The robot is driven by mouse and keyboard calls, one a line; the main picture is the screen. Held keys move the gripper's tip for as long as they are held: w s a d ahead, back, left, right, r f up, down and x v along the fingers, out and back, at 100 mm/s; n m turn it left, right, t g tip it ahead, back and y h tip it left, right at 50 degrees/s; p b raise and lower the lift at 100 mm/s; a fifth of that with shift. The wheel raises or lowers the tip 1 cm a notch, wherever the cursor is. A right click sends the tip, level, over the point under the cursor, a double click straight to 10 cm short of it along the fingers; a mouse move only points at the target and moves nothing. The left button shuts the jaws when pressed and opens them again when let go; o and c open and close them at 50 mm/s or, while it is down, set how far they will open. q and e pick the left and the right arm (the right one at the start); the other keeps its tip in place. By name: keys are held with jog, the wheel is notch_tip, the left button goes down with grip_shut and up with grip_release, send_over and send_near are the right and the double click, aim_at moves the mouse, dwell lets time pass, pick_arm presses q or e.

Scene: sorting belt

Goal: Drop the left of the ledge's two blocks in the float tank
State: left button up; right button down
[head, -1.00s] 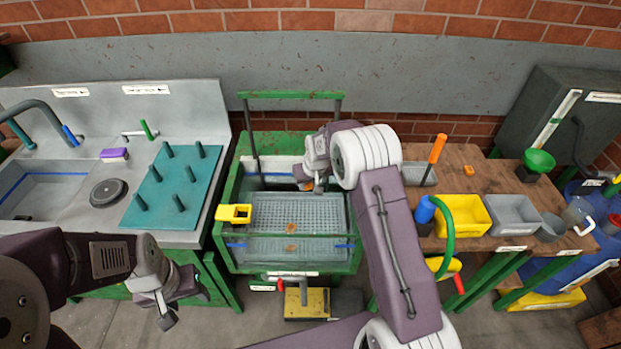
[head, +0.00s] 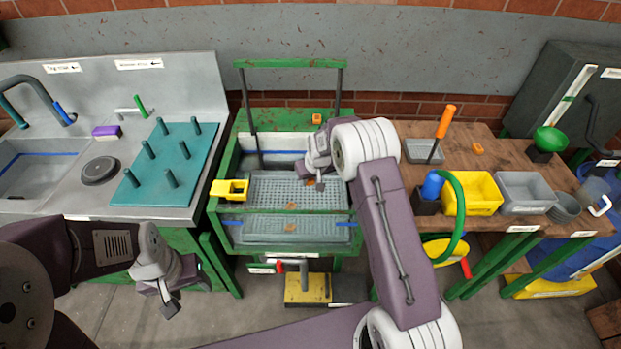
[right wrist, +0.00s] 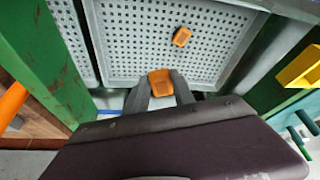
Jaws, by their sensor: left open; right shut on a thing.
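The float tank (head: 225,225) stands in the middle, a green-framed basin with a grey perforated floor. My right gripper (head: 320,184) hangs over its back right part. Another orange block (head: 317,118) sits on the green ledge (head: 285,118) behind the tank. A further orange piece (right wrist: 182,36) shows over the perforated floor, also in the head view (head: 292,205). My left gripper (head: 175,290) is open and empty, low at front left.
A yellow box (head: 229,189) hangs on the tank's left rim. A green overhead bar (head: 288,64) spans the tank's back. A teal peg board (head: 170,165) is left; the wooden table (head: 480,150) with yellow (head: 472,195) and grey bins (head: 525,192) is right.

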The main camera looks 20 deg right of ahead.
jog(key=shift+r, duration=0.1)
jog(key=c, duration=1)
grip_release()
jog(key=v, duration=0.9)
jog(key=shift+b, duration=0.35)
